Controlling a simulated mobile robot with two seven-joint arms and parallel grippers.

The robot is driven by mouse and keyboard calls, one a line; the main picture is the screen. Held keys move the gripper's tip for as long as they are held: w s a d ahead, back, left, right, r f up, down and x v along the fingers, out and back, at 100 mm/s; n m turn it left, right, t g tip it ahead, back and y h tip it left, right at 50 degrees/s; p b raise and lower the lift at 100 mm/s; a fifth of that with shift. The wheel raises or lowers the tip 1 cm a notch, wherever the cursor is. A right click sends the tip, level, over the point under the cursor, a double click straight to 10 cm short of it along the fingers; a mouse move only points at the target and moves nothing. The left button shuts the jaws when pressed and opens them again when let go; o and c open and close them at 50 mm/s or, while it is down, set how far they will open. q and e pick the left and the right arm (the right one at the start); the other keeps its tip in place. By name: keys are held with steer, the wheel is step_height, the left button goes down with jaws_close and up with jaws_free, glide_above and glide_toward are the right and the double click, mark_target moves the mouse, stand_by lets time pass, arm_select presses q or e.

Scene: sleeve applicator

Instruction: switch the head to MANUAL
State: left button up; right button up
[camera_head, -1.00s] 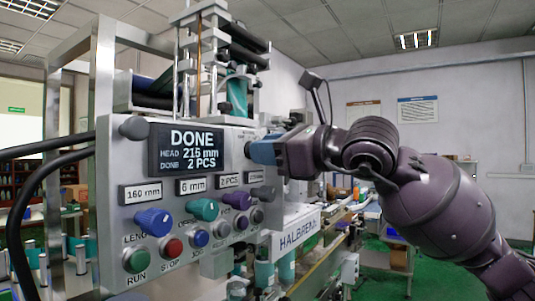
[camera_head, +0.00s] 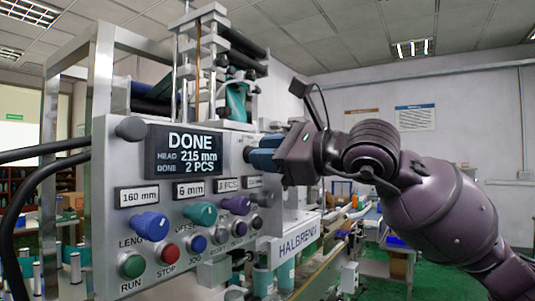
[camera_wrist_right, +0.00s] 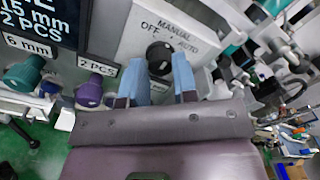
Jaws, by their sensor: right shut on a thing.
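The black selector knob (camera_wrist_right: 160,56) sits on a light plate (camera_wrist_right: 135,47) marked OFF, MANUAL and AUTO in the right wrist view. My right gripper (camera_wrist_right: 160,78) has its two blue fingers on either side of the knob and is shut on it. Which mark the knob points to I cannot tell. In the head view the right gripper (camera_head: 262,156) reaches the right edge of the control panel (camera_head: 112,170), and its fingers hide the knob. The panel display (camera_head: 187,152) reads DONE, HEAD 215 mm, 2 PCS. My left gripper is not in view.
Below the display are a blue knob (camera_head: 150,226), a teal knob (camera_head: 200,213) and a purple knob (camera_head: 236,205). A green RUN button (camera_head: 132,266) and a red STOP button (camera_head: 168,252) sit lower. Black cables (camera_head: 45,170) run in from the left.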

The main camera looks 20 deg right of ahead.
steer(key=o, duration=0.9)
steer(key=shift+o, duration=0.2)
steer(key=v, duration=1)
steer(key=shift+s+d, duration=0.25)
steer(key=shift+s, duration=0.1)
